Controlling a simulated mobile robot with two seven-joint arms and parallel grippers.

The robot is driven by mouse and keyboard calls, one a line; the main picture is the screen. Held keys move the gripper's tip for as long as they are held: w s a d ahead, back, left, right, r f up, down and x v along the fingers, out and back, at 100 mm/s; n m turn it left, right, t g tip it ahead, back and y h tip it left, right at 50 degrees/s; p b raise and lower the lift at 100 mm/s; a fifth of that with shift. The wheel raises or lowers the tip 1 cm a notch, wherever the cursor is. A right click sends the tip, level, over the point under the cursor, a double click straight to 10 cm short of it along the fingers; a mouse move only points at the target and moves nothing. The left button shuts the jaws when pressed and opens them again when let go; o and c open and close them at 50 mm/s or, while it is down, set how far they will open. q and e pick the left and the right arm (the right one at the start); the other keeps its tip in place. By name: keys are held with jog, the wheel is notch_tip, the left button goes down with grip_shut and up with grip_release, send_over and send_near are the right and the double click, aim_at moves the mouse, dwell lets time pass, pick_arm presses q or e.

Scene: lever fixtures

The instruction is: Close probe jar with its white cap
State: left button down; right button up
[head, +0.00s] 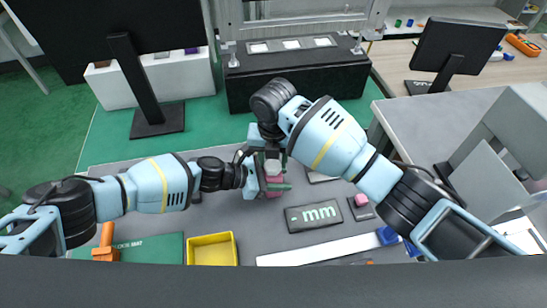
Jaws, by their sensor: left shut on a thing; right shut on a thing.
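The white cap (272,167) shows as a pale pinkish-white disc between the two grippers at the middle of the head view. The probe jar (273,192) shows just below it as a small pinkish body, mostly hidden by fingers. My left gripper (262,179) reaches in from the left and is shut on the jar. My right gripper (270,152) reaches in from the upper right and is shut on the cap. The cap appears over the jar, but I cannot tell whether it touches the rim.
A yellow tray (212,249), a green mat (150,246) and an orange-handled item (105,243) lie at front left. A white strip (318,251) lies in front. A black box (295,75) stands behind.

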jog(key=shift+s+d+f, duration=0.15)
jog(key=shift+d+f, duration=0.05)
jog(key=shift+f, duration=0.25)
jog(key=shift+s+d+f, duration=0.1)
jog(key=shift+d+f, duration=0.1)
jog(key=shift+f, duration=0.25)
jog(key=o, duration=0.6)
jog(key=shift+o, duration=1.8)
jog(key=shift+w+r, duration=0.2)
jog(key=shift+w+r+m, duration=0.55)
jog(key=shift+m, duration=0.05)
jog(key=shift+a+r+m, duration=0.25)
jog(key=shift+m, duration=0.25)
jog(key=r+m, duration=0.1)
jog(key=m, duration=0.1)
jog(key=r+m, duration=0.2)
jog(key=m, duration=0.1)
jog(key=s+r+m, duration=0.1)
jog(key=m, duration=0.1)
jog(key=shift+a+r, duration=0.25)
jog(key=r+m, duration=0.1)
jog(key=m, duration=0.1)
jog(key=r+m, duration=0.1)
jog(key=m, duration=0.1)
jog(key=s+m, duration=0.1)
jog(key=shift+r+m, duration=0.4)
